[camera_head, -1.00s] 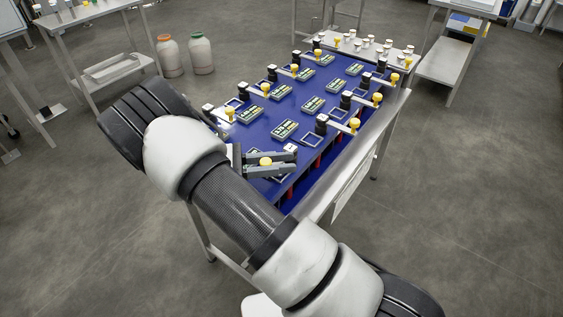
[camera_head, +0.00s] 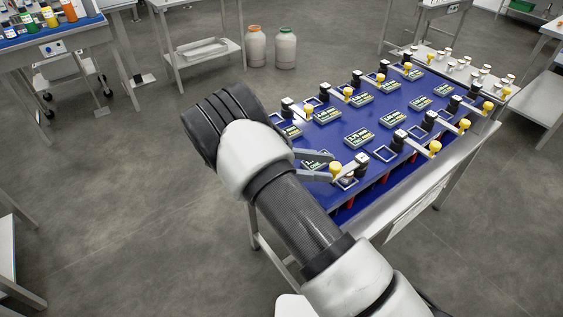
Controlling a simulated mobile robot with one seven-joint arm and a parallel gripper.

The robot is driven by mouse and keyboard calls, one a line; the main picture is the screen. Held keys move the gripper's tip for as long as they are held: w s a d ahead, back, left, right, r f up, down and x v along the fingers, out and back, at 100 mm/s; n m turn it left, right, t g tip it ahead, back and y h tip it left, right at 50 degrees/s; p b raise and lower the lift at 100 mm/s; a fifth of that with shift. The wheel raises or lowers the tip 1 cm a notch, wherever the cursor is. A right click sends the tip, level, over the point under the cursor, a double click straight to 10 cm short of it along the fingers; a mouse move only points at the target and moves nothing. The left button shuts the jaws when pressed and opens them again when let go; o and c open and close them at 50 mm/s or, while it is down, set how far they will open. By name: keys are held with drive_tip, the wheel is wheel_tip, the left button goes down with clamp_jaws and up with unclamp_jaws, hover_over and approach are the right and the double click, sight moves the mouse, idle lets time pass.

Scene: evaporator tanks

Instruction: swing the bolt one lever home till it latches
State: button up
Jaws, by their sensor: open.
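The blue panel (camera_head: 352,118) carries two rows of levers with yellow knobs. No label reading "bolt one" is legible. At the near left corner, one lever has its yellow knob (camera_head: 336,170) to the left of its pale arm and dark pivot block (camera_head: 361,159). The other near-row levers, such as the one with this knob (camera_head: 434,147), point to the right of their pivots. My gripper (camera_head: 331,166) is open, and its grey fingers reach right, with their tips at the corner knob. Contact and the latch state cannot be told.
Small display blocks (camera_head: 359,136) and square frames (camera_head: 385,154) sit between the levers. White-topped containers (camera_head: 478,72) stand on a shelf behind the panel. Two jars (camera_head: 286,48) stand on the floor at the back. Open floor lies to the left.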

drive_tip(key=w+a, duration=0.1)
drive_tip(key=a, duration=0.9)
drive_tip(key=s+d+r+m+g+y+p, duration=0.25)
drive_tip(key=d+r+m+y, duration=0.35)
drive_tip(key=d+r+y, duration=0.6)
drive_tip(key=s+d+r+m+t+y+p, duration=0.3)
drive_tip(key=s+r+m+t, duration=0.2)
drive_tip(key=s+r, duration=0.2)
drive_tip(key=s+d+r+m+t+y+p, duration=0.3)
drive_tip(key=s+r+m+t, duration=0.2)
drive_tip(key=s+r, duration=0.3)
drive_tip(key=shift+s+d+r+m, duration=0.15)
drive_tip(key=shift+s+m, duration=0.25)
drive_tip(key=shift+s, duration=0.8)
